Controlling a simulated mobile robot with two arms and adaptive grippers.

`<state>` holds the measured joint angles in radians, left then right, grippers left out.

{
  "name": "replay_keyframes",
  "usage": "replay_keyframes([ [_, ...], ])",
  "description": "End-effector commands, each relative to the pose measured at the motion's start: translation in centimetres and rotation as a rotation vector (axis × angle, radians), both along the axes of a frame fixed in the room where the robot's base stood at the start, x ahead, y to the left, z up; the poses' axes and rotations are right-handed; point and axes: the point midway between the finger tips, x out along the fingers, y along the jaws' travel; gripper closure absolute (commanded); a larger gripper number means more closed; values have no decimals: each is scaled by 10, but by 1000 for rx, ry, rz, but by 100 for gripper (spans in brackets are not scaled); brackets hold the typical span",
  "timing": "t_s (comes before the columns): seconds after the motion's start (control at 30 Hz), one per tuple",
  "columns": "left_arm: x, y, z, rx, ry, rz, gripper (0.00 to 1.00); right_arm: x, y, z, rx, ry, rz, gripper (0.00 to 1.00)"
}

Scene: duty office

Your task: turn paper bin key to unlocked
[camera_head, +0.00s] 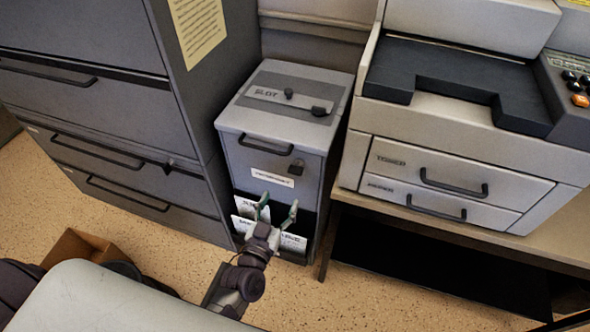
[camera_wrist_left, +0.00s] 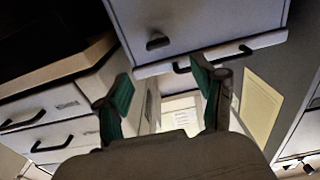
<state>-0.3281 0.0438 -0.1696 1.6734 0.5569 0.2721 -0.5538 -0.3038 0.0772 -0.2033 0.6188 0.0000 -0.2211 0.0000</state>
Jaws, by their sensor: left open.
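The paper bin (camera_head: 272,150) is a grey box standing between a dark cabinet and a copier. The key (camera_wrist_left: 157,40) also shows at the top of the left wrist view, which looks upside down. I cannot tell which way it is turned. My left gripper (camera_head: 278,208) is open and empty, in front of the bin and below the key in the head view, apart from it. My right gripper is not in view.
A dark drawer cabinet (camera_head: 110,128) stands close on the left. A copier (camera_head: 455,178) on a table stands close on the right. A cardboard box (camera_head: 80,248) is on the floor at lower left. Speckled floor (camera_head: 330,295) in front of the bin is clear.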

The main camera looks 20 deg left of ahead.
Motion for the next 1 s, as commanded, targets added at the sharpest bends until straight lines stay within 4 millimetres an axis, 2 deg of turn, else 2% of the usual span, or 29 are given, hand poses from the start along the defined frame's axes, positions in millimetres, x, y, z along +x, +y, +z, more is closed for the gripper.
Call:
replay_keyframes([
  [0.1, 27, -1, 2, 1, -4, 0, 31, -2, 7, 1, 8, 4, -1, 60],
  [0.3, 70, -3, 1, 0, -2, -1, 31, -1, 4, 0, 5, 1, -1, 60],
  [0.5, 102, -4, 0, 0, 1, -2, 31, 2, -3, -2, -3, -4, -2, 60],
  [0.7, 117, -5, 0, 0, 2, -2, 31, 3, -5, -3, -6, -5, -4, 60],
  [1.0, 118, -5, -1, 0, 3, -2, 31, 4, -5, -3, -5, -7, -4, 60],
])
